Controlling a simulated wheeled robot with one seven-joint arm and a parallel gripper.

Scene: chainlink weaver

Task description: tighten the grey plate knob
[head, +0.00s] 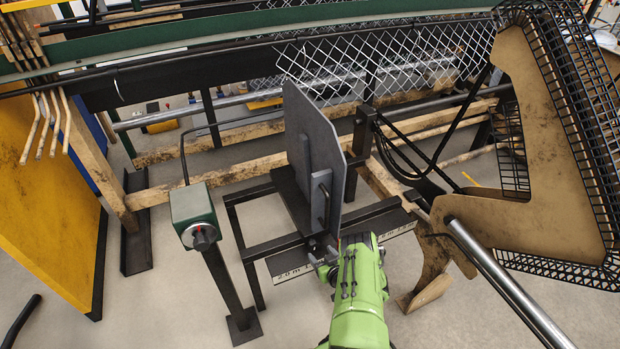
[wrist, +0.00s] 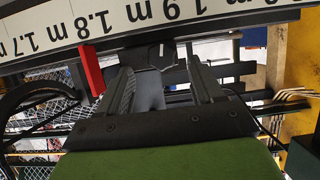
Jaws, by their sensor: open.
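The grey plate (head: 315,150) stands upright on a black frame, with a dark handle bar (head: 327,200) on its near face. My gripper (head: 322,262) is just below the plate's lower edge, over the scale strip. In the wrist view its two dark fingers (wrist: 163,82) are apart. A grey shape (wrist: 150,92) shows between or beyond them; I cannot tell whether it is the knob or part of the plate. No contact is visible. The knob is not clearly made out in the head view, where small dark parts and my gripper crowd the plate's foot.
A white scale strip (wrist: 150,14) with black numbers crosses close above the fingers, with a red pointer (wrist: 91,70) beside them. Wire mesh (head: 400,60) and a tan guard (head: 540,150) lie behind and right.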

